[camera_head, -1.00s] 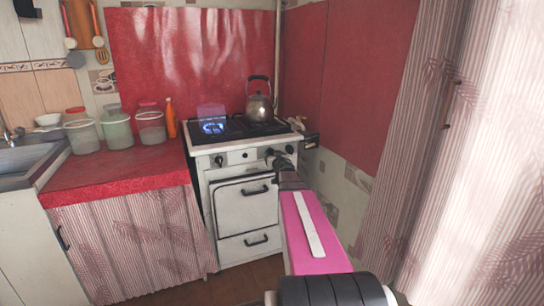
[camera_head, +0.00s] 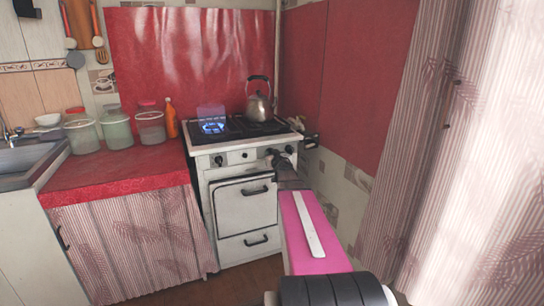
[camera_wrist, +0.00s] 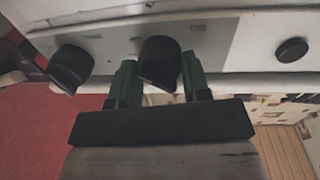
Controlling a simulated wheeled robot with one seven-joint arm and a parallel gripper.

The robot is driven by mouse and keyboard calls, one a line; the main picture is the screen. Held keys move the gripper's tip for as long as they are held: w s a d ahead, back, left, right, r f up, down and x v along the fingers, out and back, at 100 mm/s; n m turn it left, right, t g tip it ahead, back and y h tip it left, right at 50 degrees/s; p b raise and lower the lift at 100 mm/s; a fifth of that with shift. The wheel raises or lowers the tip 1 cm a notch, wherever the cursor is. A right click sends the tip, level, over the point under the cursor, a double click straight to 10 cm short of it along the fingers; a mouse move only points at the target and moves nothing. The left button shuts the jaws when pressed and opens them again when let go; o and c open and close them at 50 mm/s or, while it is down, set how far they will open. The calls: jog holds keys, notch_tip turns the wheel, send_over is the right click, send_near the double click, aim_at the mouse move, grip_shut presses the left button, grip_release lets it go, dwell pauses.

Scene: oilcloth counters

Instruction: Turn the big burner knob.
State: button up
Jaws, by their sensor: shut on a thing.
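The white stove has a front panel (camera_head: 233,159) with dark knobs. In the wrist view, a big black burner knob (camera_wrist: 159,58) sits between the two green fingers of my gripper (camera_wrist: 158,76). The gripper is shut on this knob, with one finger on each side. Another large black knob (camera_wrist: 72,68) is to its left, and a smaller round black one (camera_wrist: 291,50) is to its right. In the head view, my gripper (camera_head: 281,158) is at the right part of the panel and hides the held knob.
A kettle (camera_head: 259,106) stands on the right of the stove top. A blue flame (camera_head: 213,127) burns on the left. A red counter (camera_head: 120,172) with several jars is left of the stove. A red wall and curtain (camera_head: 395,190) are close on the right.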

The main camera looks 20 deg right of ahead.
jog(key=n, duration=0.6)
jog(key=shift+n+t, duration=0.3)
jog(key=n+y, duration=0.1)
jog(key=n, duration=0.6)
jog(key=shift+f, duration=0.1)
jog(key=n+y, duration=0.1)
jog(key=n, duration=0.6)
jog(key=shift+d+n, duration=0.1)
jog(key=shift+n, duration=0.3)
jog(key=n+y, duration=0.1)
jog(key=n, duration=0.5)
jog(key=shift+n, duration=0.5)
jog(key=o, duration=0.9)
